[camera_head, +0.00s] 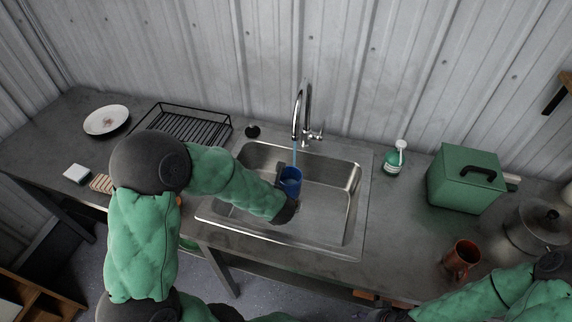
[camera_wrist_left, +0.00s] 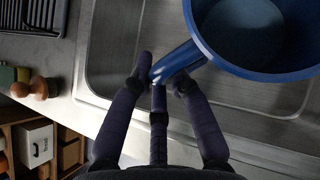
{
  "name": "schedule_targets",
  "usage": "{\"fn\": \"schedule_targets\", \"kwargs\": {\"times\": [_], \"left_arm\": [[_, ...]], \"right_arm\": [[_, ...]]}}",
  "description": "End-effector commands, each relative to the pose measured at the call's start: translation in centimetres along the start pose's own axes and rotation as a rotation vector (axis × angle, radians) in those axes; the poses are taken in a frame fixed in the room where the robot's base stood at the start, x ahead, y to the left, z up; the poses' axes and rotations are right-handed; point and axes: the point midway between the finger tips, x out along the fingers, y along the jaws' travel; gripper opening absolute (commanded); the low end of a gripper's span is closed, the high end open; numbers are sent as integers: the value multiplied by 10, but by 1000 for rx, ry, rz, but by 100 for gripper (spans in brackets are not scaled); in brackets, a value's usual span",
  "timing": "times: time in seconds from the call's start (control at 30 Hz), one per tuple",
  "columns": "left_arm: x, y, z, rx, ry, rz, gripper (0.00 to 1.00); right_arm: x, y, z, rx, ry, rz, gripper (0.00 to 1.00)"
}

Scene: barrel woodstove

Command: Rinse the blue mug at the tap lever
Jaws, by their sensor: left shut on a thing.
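The blue mug (camera_head: 291,181) is in the sink (camera_head: 328,200), held upright under the tap (camera_head: 300,108). A thin bluish stream of water runs from the spout down to the mug. The tap lever (camera_head: 317,135) is at the right of the tap's base. My left gripper (camera_wrist_left: 160,80) is shut on the handle of the blue mug (camera_wrist_left: 215,55), which also fills the upper right of the left wrist view. In the head view my left forearm hides most of this gripper.
A dish rack (camera_head: 185,124) and a plate (camera_head: 106,120) are left of the sink. A soap bottle (camera_head: 395,158), a green box (camera_head: 466,178), a brown mug (camera_head: 461,260) and a pot (camera_head: 535,228) stand at the right. A corrugated wall (camera_head: 200,50) rises behind the tap.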

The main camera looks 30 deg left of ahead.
Motion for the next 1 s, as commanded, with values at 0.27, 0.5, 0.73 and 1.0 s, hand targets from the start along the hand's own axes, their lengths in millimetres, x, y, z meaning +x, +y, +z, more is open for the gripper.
{"fn": "schedule_targets", "kwargs": {"times": [0.27,0.5,0.73,1.0], "left_arm": [[-25,6,0,-1,-2,-1,0],[-38,10,-2,-2,-2,0,0],[-38,11,-3,-2,-1,1,0],[-38,11,-2,-1,-1,0,0]], "right_arm": [[-10,-4,0,0,0,0,42],[-16,-6,0,0,0,0,42],[-15,-5,1,0,0,0,42],[-15,-5,1,0,0,0,37]]}}
